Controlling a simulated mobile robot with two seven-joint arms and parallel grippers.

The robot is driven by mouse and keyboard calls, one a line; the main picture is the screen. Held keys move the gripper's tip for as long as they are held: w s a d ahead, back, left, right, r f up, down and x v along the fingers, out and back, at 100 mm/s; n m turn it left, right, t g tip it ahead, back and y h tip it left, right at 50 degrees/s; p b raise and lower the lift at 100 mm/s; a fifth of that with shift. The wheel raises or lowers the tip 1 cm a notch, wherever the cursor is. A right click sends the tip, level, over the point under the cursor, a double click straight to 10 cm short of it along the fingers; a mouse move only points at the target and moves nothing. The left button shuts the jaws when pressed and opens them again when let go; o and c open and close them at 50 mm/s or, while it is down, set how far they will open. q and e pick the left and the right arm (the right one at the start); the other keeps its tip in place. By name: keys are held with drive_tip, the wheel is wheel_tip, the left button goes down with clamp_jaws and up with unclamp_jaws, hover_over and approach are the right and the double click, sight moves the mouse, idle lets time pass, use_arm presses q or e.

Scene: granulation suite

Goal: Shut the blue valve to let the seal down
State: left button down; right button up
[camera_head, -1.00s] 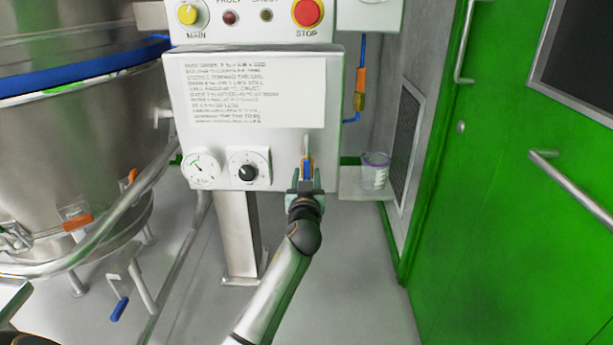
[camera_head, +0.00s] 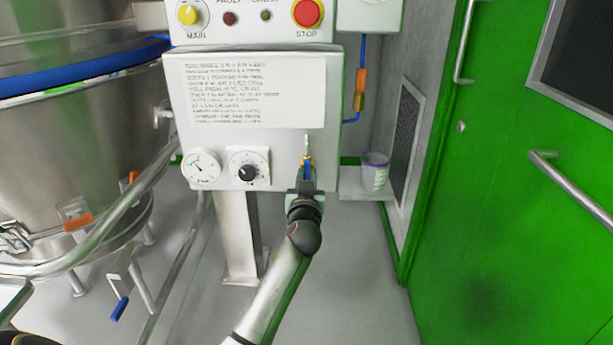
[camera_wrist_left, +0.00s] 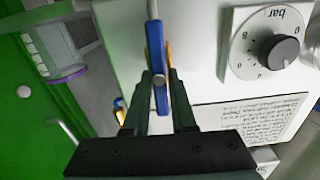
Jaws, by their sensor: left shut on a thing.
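The blue valve handle (camera_head: 307,169) is low on the right of the white control panel (camera_head: 178,110), below a thin metal pipe. In the left wrist view the blue lever (camera_wrist_left: 180,104) runs between my fingers, with a yellow-brass valve body behind it and a round pin at its middle. My left gripper (camera_head: 305,183) reaches up from below at the handle. In the wrist view its fingers (camera_wrist_left: 160,76) are shut on the handle, one on each side. A gauge (camera_head: 201,168) sits left on the panel. My right gripper is out of view.
A regulator knob (camera_head: 247,172) is left of the valve. A red stop button (camera_head: 307,12) is above. A tub (camera_head: 375,171) stands on a small shelf to the right. A steel vessel (camera_head: 70,150) stands left, a green door (camera_head: 510,200) right.

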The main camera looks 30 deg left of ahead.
use_arm(q)
drive_tip(key=m, duration=0.2)
drive_tip(key=m+p, duration=0.1)
drive_tip(key=m, duration=0.1)
drive_tip(key=shift+w+d+m+p, duration=0.15)
drive_tip(key=shift+d+m+p, duration=0.05)
drive_tip(key=shift+m+p, duration=0.1)
drive_tip(key=m+p, duration=0.1)
drive_tip(key=m, duration=0.3)
drive_tip(key=shift+w+d+m, duration=0.1)
drive_tip(key=shift+m, duration=0.2)
drive_tip(key=shift+w+d+f+m+p, duration=0.1)
drive_tip(key=shift+m+p, duration=0.4)
drive_tip(key=shift+m, duration=0.85)
drive_tip(key=shift+s+f+m+p, duration=0.15)
drive_tip(key=shift+m+p, duration=0.4)
drive_tip(key=shift+m, duration=0.85)
drive_tip(key=shift+w+d+f+m+p, duration=0.15)
drive_tip(key=shift+m+p, duration=0.35)
drive_tip(key=shift+m, duration=0.85)
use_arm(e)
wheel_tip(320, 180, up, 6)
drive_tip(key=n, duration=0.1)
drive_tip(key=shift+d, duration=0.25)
use_arm(q)
drive_tip(key=shift+a, duration=0.1)
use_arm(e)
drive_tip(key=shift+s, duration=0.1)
